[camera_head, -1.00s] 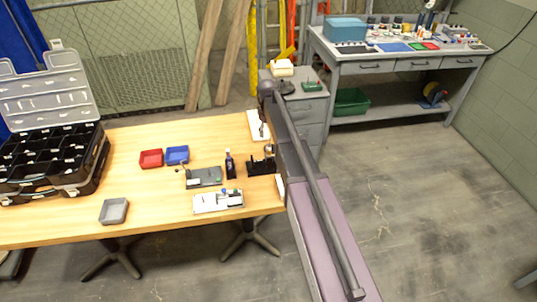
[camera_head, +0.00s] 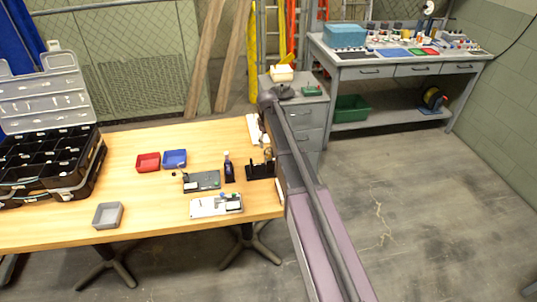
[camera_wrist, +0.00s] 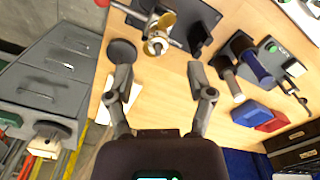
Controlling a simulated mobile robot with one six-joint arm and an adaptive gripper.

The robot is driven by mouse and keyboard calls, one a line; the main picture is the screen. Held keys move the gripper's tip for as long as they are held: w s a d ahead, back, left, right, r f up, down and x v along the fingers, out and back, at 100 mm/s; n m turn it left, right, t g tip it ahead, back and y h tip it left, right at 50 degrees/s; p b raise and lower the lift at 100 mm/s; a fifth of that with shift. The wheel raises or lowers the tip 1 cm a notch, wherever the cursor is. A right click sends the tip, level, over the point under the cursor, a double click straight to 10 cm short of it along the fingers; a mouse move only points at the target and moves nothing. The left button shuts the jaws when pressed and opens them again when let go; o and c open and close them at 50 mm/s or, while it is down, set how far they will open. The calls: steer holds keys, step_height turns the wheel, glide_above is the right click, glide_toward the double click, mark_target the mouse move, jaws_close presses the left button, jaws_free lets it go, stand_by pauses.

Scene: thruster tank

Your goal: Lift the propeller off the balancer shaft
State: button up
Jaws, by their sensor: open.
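The balancer (camera_head: 258,173) is a black stand at the right end of the wooden table, partly hidden by my arm in the head view. In the wrist view its black frame (camera_wrist: 198,38) is at the top. The brass-coloured propeller (camera_wrist: 166,21) sits on the balancer's shaft (camera_wrist: 174,43), its hub facing the camera. My gripper (camera_wrist: 160,76) is open and empty. Its two fingers are spread wide and point towards the propeller, which lies beyond the fingertips, apart from them. The head view does not clearly show my gripper.
A dark bottle (camera_head: 228,167), a grey fixture (camera_head: 203,181) and a white tray (camera_head: 215,205) stand left of the balancer. Red (camera_head: 148,162) and blue (camera_head: 175,158) bins are farther left. A dark round object (camera_wrist: 122,52) lies near the left finger. A drawer cabinet (camera_head: 310,118) stands behind.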

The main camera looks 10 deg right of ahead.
mark_target(269, 151)
steer(key=shift+f, duration=0.2)
steer(key=f+b, duration=0.3)
steer(key=shift+s+d, duration=0.2)
steer(key=shift+d, duration=0.05)
steer(key=shift+f+b, duration=0.95)
steer(key=shift+b, duration=0.2)
jaws_close()
